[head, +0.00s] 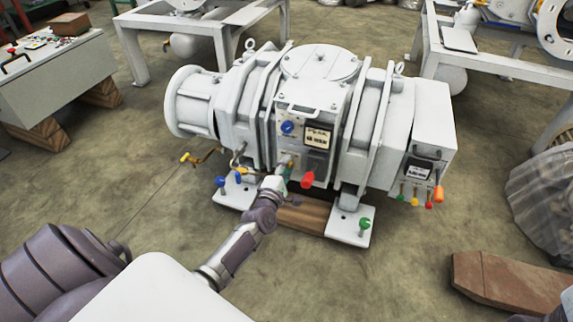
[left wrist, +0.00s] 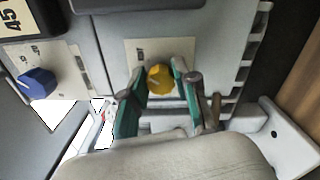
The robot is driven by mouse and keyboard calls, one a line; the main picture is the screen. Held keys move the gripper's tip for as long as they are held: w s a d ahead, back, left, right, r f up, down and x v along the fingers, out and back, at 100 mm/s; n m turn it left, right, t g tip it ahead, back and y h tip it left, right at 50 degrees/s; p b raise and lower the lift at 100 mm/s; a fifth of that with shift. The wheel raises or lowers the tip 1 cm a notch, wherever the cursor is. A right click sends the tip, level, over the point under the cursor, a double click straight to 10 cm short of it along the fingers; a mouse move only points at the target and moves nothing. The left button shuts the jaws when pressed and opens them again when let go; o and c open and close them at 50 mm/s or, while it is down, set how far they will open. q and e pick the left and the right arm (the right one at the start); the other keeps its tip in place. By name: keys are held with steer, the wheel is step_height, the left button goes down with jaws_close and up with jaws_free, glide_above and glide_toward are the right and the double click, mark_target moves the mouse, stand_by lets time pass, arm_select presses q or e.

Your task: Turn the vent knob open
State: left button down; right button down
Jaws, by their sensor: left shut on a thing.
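A white screw vacuum pump (head: 320,62) stands in the middle of the head view, with a front panel of knobs. My left gripper (head: 285,170) is at the lower part of that panel. In the left wrist view, a round yellow knob (left wrist: 160,79) on a pale label plate sits between its two teal fingers, which are shut on it. The gripper hides this knob in the head view. A blue knob (head: 288,127) is higher on the panel and also shows at left in the wrist view (left wrist: 37,84). I cannot read which label says vent.
A red knob (head: 308,180) sticks out just right of my left gripper. Several coloured handles, including an orange one (head: 438,193), hang at the pump's right end. A yellow-tipped lever (head: 187,158) juts out left. A wooden beam (head: 515,282) lies at lower right.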

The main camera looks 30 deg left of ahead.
arm_select(q)
steer(key=shift+f+m, duration=0.15)
steer(key=shift+m, duration=0.25)
steer(key=c, duration=0.9)
jaws_free()
steer(key=shift+o, duration=0.2)
steer(key=v, duration=1.2)
